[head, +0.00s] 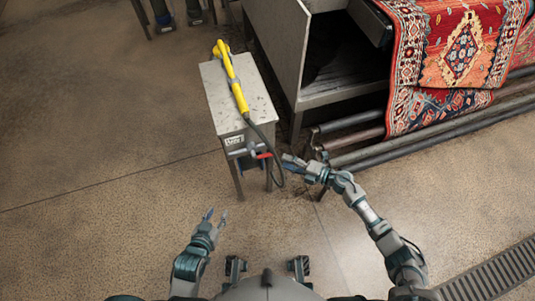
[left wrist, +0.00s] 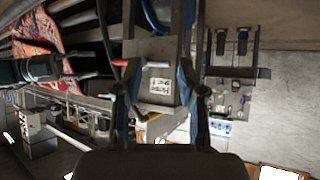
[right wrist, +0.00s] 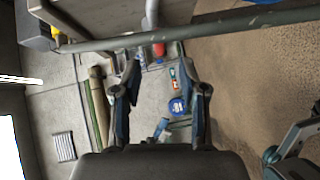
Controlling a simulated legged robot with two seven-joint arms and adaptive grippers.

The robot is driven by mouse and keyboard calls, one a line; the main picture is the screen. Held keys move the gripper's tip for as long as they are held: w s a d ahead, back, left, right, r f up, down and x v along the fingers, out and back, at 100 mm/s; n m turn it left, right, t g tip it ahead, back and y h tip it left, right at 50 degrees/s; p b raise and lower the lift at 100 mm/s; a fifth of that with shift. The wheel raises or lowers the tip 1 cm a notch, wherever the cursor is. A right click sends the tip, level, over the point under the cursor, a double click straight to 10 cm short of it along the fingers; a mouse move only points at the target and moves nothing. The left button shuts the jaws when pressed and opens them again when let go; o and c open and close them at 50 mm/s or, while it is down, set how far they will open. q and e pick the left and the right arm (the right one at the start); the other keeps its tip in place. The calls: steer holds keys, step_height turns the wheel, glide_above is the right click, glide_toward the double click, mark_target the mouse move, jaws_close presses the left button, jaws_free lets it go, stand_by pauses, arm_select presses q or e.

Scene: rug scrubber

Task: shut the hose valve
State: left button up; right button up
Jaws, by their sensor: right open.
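The hose valve's red handle (head: 263,155) sticks out sideways at the front of a grey metal stand (head: 215,82), below a white label. A yellow spray wand (head: 230,75) lies on top of the stand, and its dark hose (head: 271,145) loops down past the valve. My right gripper (head: 292,164) is open and empty, just right of the red handle and close to the hose; I cannot tell whether it touches the hose. My left gripper (head: 215,216) is open and empty, low in front of the stand. The left wrist view shows the stand's label (left wrist: 160,87) between its open fingers.
A large grey bench (head: 280,40) with dark rollers (head: 430,135) and a patterned red rug (head: 450,60) stands right of the valve. A floor grate (head: 495,270) lies at lower right. The floor left of the stand is clear.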

mark_target(267, 156)
steer(key=b+x, duration=0.1)
steer(key=x, duration=0.7)
steer(key=shift+f, duration=0.1)
steer(key=shift+w+a, duration=0.2)
steer(key=shift+a, duration=0.2)
arm_select(q)
steer(key=w+r+t, duration=0.1)
steer(key=w+d+r+t, duration=0.1)
steer(key=w+r+t, duration=0.1)
steer(key=shift+d+r+h, duration=0.2)
steer(key=shift+h, duration=0.2)
arm_select(e)
steer(key=shift+c, duration=0.2)
arm_select(q)
steer(key=shift+w, duration=0.1)
arm_select(e)
jaws_close()
